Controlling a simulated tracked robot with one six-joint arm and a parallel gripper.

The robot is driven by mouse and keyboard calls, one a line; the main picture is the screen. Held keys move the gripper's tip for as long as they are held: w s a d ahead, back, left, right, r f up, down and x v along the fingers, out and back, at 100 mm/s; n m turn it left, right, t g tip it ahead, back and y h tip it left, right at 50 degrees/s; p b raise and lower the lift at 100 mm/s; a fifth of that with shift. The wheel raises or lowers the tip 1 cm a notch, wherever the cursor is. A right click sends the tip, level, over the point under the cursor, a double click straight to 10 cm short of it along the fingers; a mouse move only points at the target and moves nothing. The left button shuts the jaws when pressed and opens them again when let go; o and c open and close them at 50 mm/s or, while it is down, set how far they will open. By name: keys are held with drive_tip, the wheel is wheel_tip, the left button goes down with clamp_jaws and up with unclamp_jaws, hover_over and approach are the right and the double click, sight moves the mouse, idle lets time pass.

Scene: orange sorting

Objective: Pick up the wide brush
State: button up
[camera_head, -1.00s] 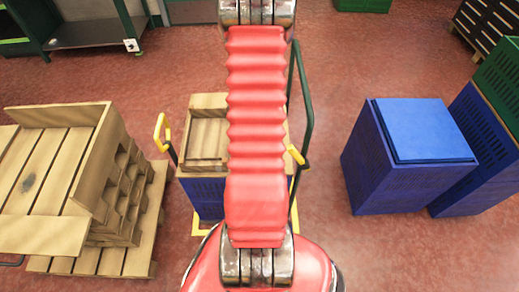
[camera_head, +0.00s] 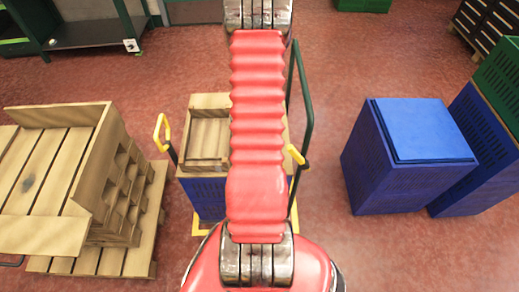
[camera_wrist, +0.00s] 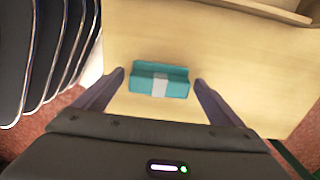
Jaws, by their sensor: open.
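The wide brush (camera_wrist: 145,84) shows in the wrist view as a short teal block with a light grey band across its middle. It lies on a pale wooden surface (camera_wrist: 225,60). My gripper (camera_wrist: 159,80) is open, with one dark finger to the left of the brush and one to the right. Gaps show between the brush and both fingers. The height of the fingertips above the wood is hard to tell. In the head view my red arm hides the gripper and the brush.
A wooden tray (camera_head: 208,165) stands on a blue crate (camera_head: 205,195) on a trolley with yellow-gripped handles (camera_head: 161,133). Wooden pallets and a wooden box (camera_head: 47,235) stand left. Blue crates (camera_head: 430,128) stand right.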

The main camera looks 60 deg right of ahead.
drive_tip(key=shift+c, duration=0.5)
drive_tip(key=c, duration=1.1)
